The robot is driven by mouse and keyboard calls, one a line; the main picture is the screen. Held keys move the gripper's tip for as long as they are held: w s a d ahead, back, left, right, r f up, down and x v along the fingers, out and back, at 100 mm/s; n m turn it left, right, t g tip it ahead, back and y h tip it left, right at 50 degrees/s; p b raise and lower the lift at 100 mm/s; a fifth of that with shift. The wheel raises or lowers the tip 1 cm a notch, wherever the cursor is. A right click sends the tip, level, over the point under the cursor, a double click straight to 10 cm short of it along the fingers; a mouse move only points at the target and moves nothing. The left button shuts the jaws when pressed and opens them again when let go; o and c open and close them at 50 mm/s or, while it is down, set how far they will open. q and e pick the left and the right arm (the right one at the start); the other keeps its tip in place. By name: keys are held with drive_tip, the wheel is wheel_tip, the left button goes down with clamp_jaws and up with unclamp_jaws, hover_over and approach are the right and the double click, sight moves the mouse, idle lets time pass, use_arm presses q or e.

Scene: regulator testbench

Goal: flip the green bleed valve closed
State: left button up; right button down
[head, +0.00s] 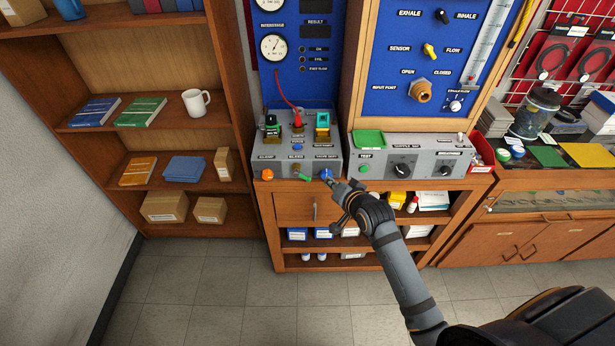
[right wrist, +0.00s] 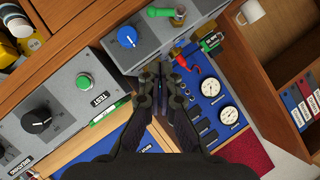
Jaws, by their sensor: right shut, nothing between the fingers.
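The green bleed valve (head: 305,178) is on the front face of the left grey bench box. Its short green handle points right and slightly down from a brass body in the head view. In the right wrist view the green handle (right wrist: 160,12) lies sideways at the top edge, left of its brass body (right wrist: 178,17). My right gripper (head: 333,183) is just right of the valve, by the blue knob (head: 326,173). It also shows in the right wrist view (right wrist: 158,72), its fingers shut and empty, apart from the green handle. My left gripper is not in view.
An orange knob (head: 267,174) sits left of the valve. A second grey box (head: 410,157) with black dials stands to the right. A red hose (head: 286,92) rises to the gauge panel. A wooden shelf (head: 150,65) is at left. Floor in front is clear.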

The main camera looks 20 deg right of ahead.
drive_tip(key=shift+d, duration=0.1)
drive_tip(key=p, duration=0.2)
hover_over(303, 177)
drive_tip(key=s+d, duration=0.4)
wheel_tip(303, 177, down, 4)
drive_tip(key=shift+w+a+f, duration=0.25)
drive_tip(key=shift+a+f, duration=0.1)
drive_tip(key=shift+f, duration=0.25)
drive_tip(key=shift+w+a+f, duration=0.25)
drive_tip(key=shift+a+f, duration=0.05)
drive_tip(key=shift+f, duration=0.35)
drive_tip(key=shift+w+a+f, duration=0.25)
drive_tip(key=shift+a+f, duration=0.1)
drive_tip(key=shift+f, duration=0.25)
